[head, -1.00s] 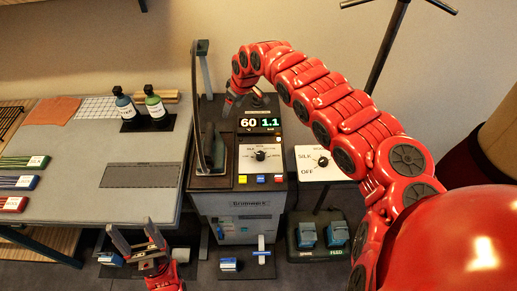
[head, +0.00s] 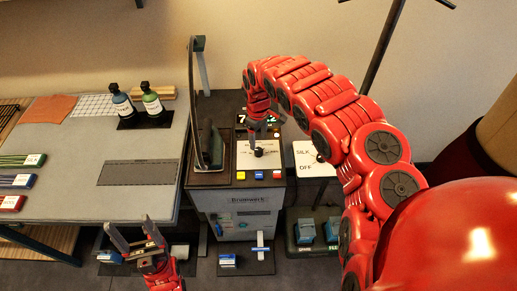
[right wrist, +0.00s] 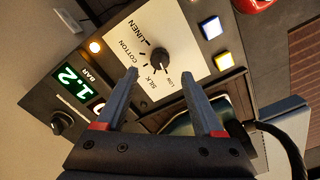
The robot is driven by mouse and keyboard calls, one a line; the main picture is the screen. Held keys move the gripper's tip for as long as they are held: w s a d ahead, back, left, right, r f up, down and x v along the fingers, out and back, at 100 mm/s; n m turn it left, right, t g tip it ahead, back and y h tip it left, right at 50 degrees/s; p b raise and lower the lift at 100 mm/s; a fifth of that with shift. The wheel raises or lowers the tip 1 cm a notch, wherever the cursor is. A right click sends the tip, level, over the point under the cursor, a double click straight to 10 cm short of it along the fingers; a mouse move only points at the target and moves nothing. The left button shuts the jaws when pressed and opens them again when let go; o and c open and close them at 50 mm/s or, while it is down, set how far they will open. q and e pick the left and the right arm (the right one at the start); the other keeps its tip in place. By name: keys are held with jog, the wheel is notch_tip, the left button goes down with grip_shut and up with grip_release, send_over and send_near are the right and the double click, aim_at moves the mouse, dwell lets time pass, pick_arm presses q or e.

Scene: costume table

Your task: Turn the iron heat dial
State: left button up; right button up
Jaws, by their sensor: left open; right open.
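The iron heat dial (head: 258,152) is a small black knob on a white plate marked with fabric names, on the dark station's top panel. In the right wrist view the dial (right wrist: 160,57) shows beyond my fingertips, with LINEN, COTTON and SILK printed around it. My right gripper (head: 258,136) hangs just above and behind the dial in the head view. In the right wrist view my right gripper (right wrist: 172,74) is open and empty, its fingers apart and not visibly touching the dial. My left gripper (head: 137,238) is open and empty at the lower left.
Coloured buttons (head: 259,175) line the panel below the dial. Bottles (head: 122,104) stand on the grey work table (head: 83,160).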

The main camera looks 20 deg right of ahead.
aim_at(258, 150)
notch_tip(258, 150, down, 5)
jog(key=shift+a+f+p, duration=0.15)
jog(key=shift+p, duration=0.35)
jog(key=shift+f, duration=0.6)
grip_shut()
